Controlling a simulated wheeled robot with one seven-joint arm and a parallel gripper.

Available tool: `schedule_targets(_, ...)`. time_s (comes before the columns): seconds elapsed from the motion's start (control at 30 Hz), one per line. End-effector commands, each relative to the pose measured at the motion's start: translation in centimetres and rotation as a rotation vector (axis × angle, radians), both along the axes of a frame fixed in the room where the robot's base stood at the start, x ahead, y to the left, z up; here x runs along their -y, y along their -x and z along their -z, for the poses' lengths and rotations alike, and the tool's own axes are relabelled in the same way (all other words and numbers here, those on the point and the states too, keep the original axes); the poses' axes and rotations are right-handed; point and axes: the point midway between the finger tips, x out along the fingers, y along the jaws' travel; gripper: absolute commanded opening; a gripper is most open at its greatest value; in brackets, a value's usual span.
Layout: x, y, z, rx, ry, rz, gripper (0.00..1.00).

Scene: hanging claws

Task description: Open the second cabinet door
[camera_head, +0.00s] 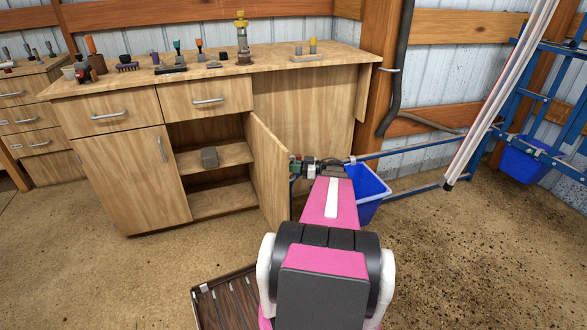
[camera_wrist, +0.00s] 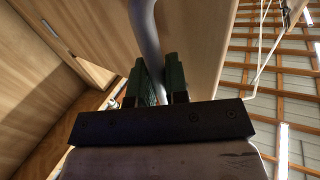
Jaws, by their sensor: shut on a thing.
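The wooden cabinet has two lower doors. The left door (camera_head: 134,183) is closed, with a metal handle near its right edge. The right door (camera_head: 268,172) stands wide open, swung out toward the front, and shows the inside with a shelf. My gripper (camera_head: 297,168) is at the outer face of the open door. In the wrist view my gripper's green fingers (camera_wrist: 159,82) are shut around the door's grey metal handle (camera_wrist: 146,35). The handle is hidden in the head view.
Tools stand on the worktop (camera_head: 220,78). A blue bin (camera_head: 367,190) is right of my gripper, by a blue metal rack (camera_head: 545,100). A dark slatted crate (camera_head: 225,300) lies on the floor in front. Floor left of it is clear.

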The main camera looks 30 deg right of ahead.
Motion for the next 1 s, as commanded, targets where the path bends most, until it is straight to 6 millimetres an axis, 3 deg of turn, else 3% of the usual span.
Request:
schedule_targets(0.13, -0.1, 0.3, -0.1, -0.001, -0.001, -0.005, 0.0)
schedule_targets(0.17, -0.1, 0.3, -0.1, -0.001, -0.001, -0.005, 0.21)
schedule_targets(0.2, -0.1, 0.3, -0.1, -0.001, -0.001, -0.004, 0.34)
schedule_targets(0.23, -0.1, 0.2, 0.0, -0.001, -0.001, -0.004, 0.39)
schedule_targets(0.63, 0.6, 0.5, 0.0, 0.0, 0.0, 0.0, 0.39)
schedule_targets(1.0, 5.8, 4.0, 0.0, 0.0, 0.0, 0.0, 0.39)
